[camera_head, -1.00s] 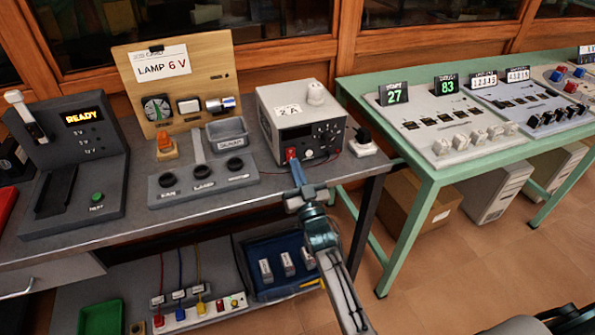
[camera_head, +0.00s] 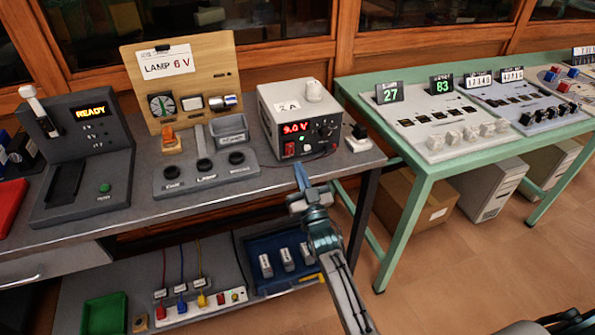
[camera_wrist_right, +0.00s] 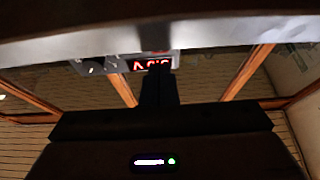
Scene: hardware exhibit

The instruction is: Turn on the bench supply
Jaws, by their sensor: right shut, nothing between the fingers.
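The bench supply (camera_head: 288,98) is a pale grey box with a dark front at the right end of the grey bench. Its red display is lit and reads 9.0 V, and a red switch (camera_head: 290,149) sits below the display. The lit display (camera_wrist_right: 149,65) also shows in the right wrist view, seen from below and upside down. My right gripper (camera_head: 301,174) is shut and empty, just in front of and below the red switch, apart from it. Its dark fingers (camera_wrist_right: 158,85) point at the supply in the wrist view.
A wooden board (camera_head: 185,85) labelled LAMP 6 V stands left of the supply, behind a grey switch panel (camera_head: 205,174). A tester (camera_head: 82,155) reading READY is farther left. A green table (camera_head: 425,172) with meter panels stands at the right.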

